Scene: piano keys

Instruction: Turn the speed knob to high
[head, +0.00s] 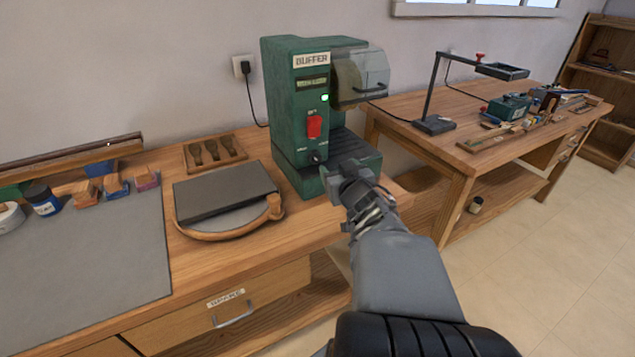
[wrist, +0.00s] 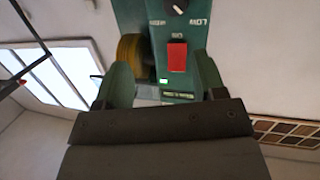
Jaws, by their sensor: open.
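The green buffer machine (head: 292,75) stands on the wooden bench, with its "BUFFER" label facing me. The small dark speed knob (head: 316,158) is low on its front, below the red switch (head: 314,127). In the wrist view the machine appears inverted; the round black knob (wrist: 175,6) with a light pointer mark is at the top edge, partly cut off, between small labels. My gripper (head: 338,175) is open and empty, just right of and slightly below the knob in the head view. In the wrist view its two green fingers (wrist: 161,65) are apart, with the knob beyond them.
A clear-guarded wheel (head: 350,80) juts from the machine's right side. A grey slab (head: 225,190) and a wooden tray of tools (head: 215,150) lie to the left. A second bench (head: 420,140) with a lamp is at right.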

